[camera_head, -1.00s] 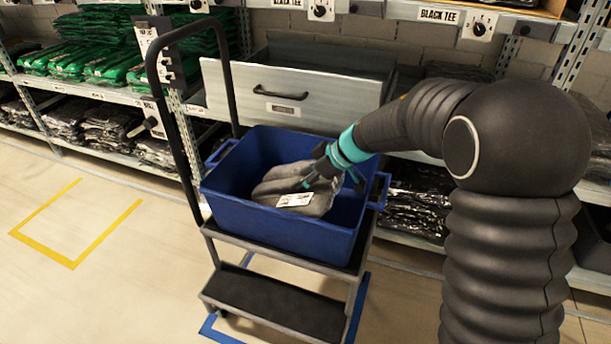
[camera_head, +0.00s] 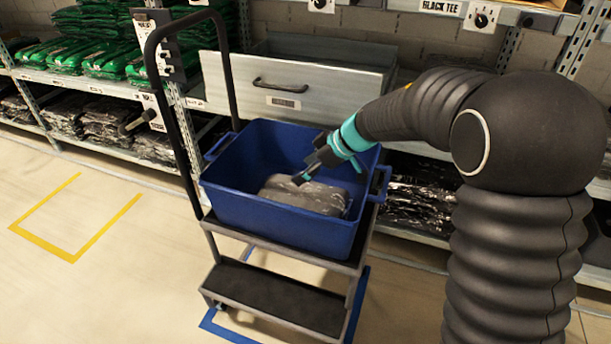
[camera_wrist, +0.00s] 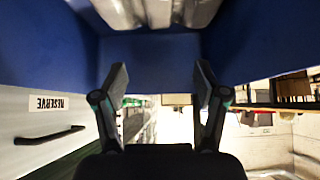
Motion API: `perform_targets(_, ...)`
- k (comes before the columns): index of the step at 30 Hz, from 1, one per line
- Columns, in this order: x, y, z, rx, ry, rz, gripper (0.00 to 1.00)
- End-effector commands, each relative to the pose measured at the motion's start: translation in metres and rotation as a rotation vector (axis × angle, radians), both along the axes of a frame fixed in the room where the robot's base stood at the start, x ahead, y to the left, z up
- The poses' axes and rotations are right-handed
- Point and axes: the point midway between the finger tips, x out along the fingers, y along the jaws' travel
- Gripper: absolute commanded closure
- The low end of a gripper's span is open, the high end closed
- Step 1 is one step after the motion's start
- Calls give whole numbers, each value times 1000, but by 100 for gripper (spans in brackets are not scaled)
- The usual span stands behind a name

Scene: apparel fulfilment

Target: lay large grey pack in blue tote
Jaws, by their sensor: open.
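The large grey pack (camera_head: 304,194) lies in the blue tote (camera_head: 262,215), on its floor near the front wall. It also shows at the top of the wrist view (camera_wrist: 155,12). My gripper (camera_head: 303,177) is over the tote, above the pack. In the wrist view, my gripper (camera_wrist: 160,82) has its two fingers spread with nothing between them, and the pack lies beyond the fingertips. Whether a fingertip still touches the pack cannot be told. The label seen earlier on the pack is not visible now.
The tote stands on the top of a step cart with a black hoop handle (camera_head: 150,70). An open grey drawer (camera_head: 300,90) is right behind it. Shelves with green packs (camera_head: 70,60) and dark packs stand at the back left. The floor at left is clear.

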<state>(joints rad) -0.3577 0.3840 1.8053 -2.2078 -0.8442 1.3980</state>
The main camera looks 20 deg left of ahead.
Motion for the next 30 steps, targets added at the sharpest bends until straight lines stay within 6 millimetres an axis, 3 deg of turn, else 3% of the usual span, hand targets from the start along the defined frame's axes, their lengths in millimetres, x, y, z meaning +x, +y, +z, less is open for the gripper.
perform_targets(6, -1, -33, 39, 1, -1, -5, 28)
perform_targets(15, -5, -66, 75, 0, -1, -3, 28)
perform_targets(30, -2, -76, 97, 30, -40, -31, 28)
